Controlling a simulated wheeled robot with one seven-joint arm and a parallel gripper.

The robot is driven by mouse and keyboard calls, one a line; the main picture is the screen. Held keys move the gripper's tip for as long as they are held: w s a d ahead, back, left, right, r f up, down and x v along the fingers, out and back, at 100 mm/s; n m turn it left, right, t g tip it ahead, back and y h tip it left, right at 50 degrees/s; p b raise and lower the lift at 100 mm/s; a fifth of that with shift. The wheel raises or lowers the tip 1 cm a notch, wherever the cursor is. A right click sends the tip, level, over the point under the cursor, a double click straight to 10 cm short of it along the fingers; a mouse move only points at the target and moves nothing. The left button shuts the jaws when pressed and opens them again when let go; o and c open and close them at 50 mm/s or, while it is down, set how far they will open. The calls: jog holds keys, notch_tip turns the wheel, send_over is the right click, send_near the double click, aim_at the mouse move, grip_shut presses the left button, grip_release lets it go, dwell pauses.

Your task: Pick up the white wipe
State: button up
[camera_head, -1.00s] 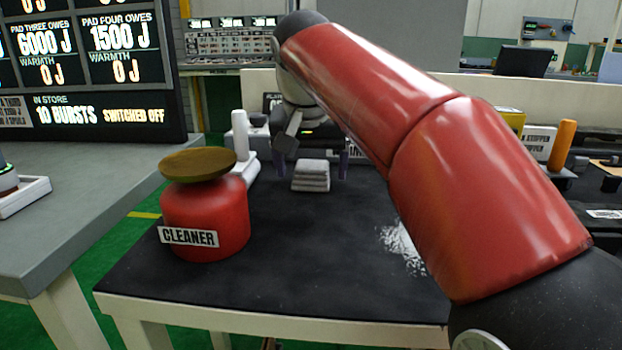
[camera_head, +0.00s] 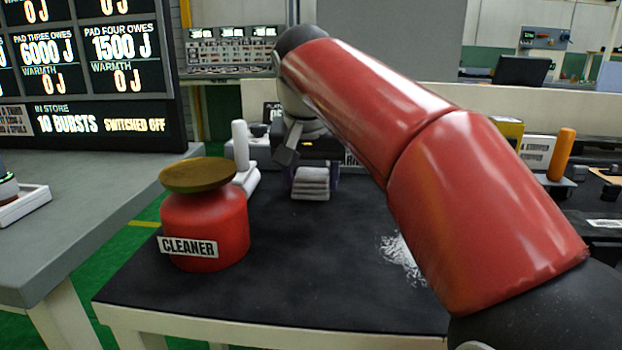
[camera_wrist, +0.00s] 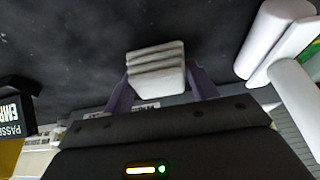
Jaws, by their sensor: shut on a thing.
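The white wipe (camera_head: 312,181) is a pale, greyish-white folded stack with several layers, at the back middle of the dark table mat. In the wrist view the wipe (camera_wrist: 155,66) sits between the two purple fingers of my gripper (camera_wrist: 158,80). The fingers press on its left and right sides, and my gripper is shut on it. In the head view my gripper (camera_head: 314,172) is at the wipe, with the fingers partly hidden beside it. I cannot tell whether the wipe is clear of the mat.
A red cleaner pot (camera_head: 205,228) with a brownish dish on top stands at the front left. A white upright cylinder (camera_head: 240,146) stands left of the wipe. White specks (camera_head: 402,258) lie on the mat at right, partly behind my arm. The front middle of the mat (camera_head: 300,265) is clear.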

aim_at(311, 172)
notch_tip(311, 172, up, 10)
jog(key=shift+f+p, duration=0.1)
jog(key=shift+p, duration=0.8)
jog(key=o, duration=0.3)
jog(key=shift+c, duration=1.2)
